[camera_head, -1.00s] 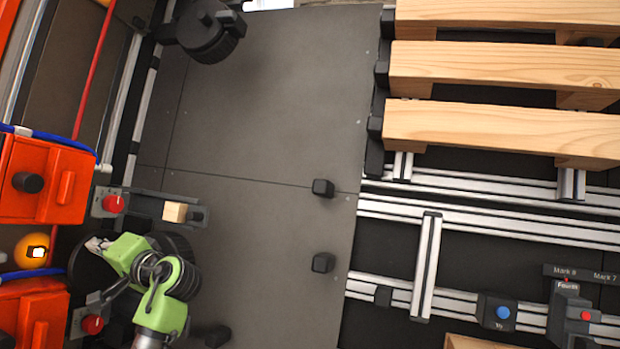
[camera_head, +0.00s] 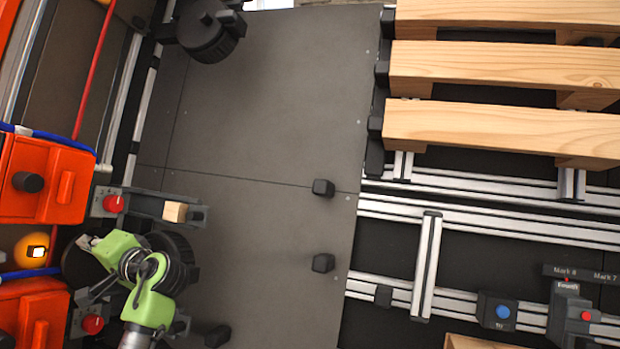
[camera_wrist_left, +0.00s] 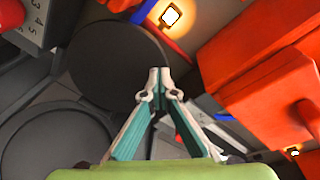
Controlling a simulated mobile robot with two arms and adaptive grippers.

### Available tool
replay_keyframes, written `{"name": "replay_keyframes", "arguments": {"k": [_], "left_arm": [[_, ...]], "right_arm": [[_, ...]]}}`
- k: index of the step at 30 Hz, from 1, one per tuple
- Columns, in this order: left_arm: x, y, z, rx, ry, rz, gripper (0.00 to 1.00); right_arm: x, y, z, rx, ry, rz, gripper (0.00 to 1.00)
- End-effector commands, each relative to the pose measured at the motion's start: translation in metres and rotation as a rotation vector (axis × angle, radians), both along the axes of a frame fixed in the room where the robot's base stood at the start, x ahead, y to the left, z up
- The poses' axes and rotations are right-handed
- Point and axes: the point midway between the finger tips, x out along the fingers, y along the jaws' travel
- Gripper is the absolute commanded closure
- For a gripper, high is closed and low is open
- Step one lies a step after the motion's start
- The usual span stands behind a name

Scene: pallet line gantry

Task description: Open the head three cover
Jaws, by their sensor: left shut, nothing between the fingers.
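My left gripper (camera_head: 86,242), on a green wrist, is at the lower left of the head view. In the left wrist view its fingertips (camera_wrist_left: 157,75) are closed together with nothing between them. They lie over the right edge of a flat dark round disc (camera_wrist_left: 115,55), apparently the cover; I cannot tell whether they touch it. The disc also shows in the head view (camera_head: 76,265), partly hidden by the gripper. A dark round housing with a rim (camera_wrist_left: 60,145) lies below left of the disc, open to view; in the head view it (camera_head: 182,258) is partly behind my wrist. No head number is readable. My right gripper is not seen.
Orange boxes (camera_head: 45,180) line the left side close to the gripper, with a glowing amber lamp (camera_head: 34,250) between them. A red-knobbed bracket (camera_head: 113,203) and a wooden block (camera_head: 175,211) stand just above. Grey floor plate (camera_head: 265,120) is mostly clear; a pallet (camera_head: 500,65) lies at right.

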Motion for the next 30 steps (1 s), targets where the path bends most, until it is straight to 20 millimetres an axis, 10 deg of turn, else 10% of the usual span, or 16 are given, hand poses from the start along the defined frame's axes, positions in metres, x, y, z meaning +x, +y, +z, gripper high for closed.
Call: {"name": "replay_keyframes", "arguments": {"k": [30], "left_arm": [[-0.026,-0.040,0.007,-0.001,0.000,-0.001,1.00]], "right_arm": [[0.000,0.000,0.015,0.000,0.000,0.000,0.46]]}}
